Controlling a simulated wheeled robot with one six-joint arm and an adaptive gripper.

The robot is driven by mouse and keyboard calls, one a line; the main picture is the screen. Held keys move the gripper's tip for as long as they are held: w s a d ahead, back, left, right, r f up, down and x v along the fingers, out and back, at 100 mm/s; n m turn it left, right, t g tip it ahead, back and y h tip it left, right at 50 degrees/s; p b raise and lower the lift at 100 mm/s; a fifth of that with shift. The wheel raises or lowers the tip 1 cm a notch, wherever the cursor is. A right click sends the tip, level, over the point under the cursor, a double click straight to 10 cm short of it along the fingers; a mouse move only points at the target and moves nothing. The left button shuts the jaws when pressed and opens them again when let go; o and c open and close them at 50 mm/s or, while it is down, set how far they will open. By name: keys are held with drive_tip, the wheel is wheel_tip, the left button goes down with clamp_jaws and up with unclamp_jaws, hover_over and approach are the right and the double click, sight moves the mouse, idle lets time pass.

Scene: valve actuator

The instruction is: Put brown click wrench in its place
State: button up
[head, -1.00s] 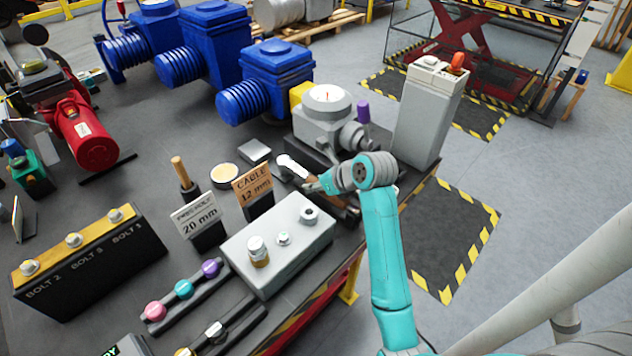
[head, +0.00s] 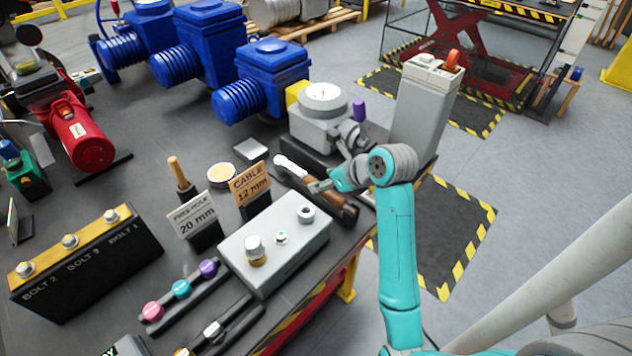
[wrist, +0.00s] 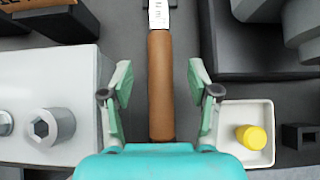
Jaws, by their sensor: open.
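The brown click wrench has a brown handle and a bright metal head. In the wrist view its handle (wrist: 160,85) runs upright between the two fingers of my gripper (wrist: 161,78), with a gap on each side. The fingers are open and hold nothing. In the head view the wrench (head: 331,196) lies at the table's right edge, and my gripper (head: 322,186) is over its middle and hides part of it. The metal head points away to the upper left.
A grey box with nuts (head: 275,250) stands left of the wrench. A grey-white valve unit (head: 322,115) stands behind it. In the wrist view a white tray with a yellow piece (wrist: 230,145) lies right of my gripper. Signs (head: 250,183) stand at the left.

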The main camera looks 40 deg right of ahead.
drive_tip(key=v, duration=0.6)
idle(0.6)
